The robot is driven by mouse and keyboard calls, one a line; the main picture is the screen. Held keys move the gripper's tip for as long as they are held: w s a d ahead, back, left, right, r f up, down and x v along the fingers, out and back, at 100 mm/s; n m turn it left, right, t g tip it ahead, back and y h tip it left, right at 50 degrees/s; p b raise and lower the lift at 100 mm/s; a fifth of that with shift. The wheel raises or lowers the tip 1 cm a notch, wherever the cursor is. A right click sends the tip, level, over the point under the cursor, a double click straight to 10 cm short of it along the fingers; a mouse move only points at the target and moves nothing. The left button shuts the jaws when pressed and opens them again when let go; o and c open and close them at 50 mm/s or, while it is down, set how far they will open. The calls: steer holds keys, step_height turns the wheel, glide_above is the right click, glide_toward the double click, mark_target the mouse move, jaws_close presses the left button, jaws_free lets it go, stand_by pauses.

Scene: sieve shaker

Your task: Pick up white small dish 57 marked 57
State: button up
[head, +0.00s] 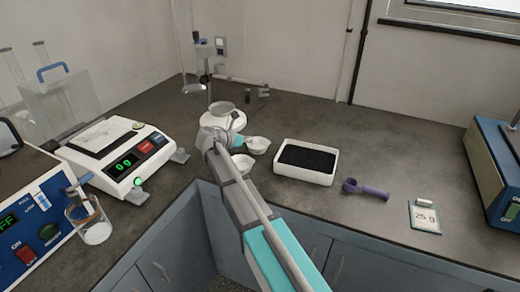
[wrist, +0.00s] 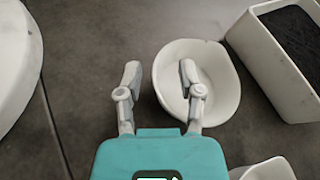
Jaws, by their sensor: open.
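Two small white dishes stand on the dark bench; no number is legible on either. The farther dish (head: 257,145) is close to the black-filled tray; in the wrist view the dish (wrist: 222,85) lies ahead and right of centre. The nearer dish (head: 241,164) is partly behind my arm, and its edge shows at the bottom right of the wrist view (wrist: 265,171). My gripper (wrist: 160,72) is open and empty. Its right finger overlaps the inside of the farther dish, its left finger is outside the left rim. Contact cannot be told. In the head view the teal gripper body (head: 237,139) is beside this dish.
A white tray of black grains (head: 304,175) stands right of the dishes, with a purple scoop (head: 366,189) beyond. A balance (head: 120,158) and a glass beaker (head: 90,222) are left. A white round-based stand (head: 222,120) is behind my gripper.

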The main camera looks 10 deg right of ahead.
mark_target(252, 151)
stand_by(0.4)
jaws_close()
steer(key=shift+r, duration=0.2)
stand_by(0.3)
step_height(252, 151, up, 2)
steer(key=p, duration=0.2)
steer(key=shift+r+p, duration=0.1)
steer(key=shift+p, duration=0.2)
steer(key=s+a+r+p, duration=0.1)
steer(key=s+r+p, duration=0.9)
steer(key=s, duration=0.4)
steer(key=shift+a+r, duration=0.25)
steer(key=shift+a, duration=0.1)
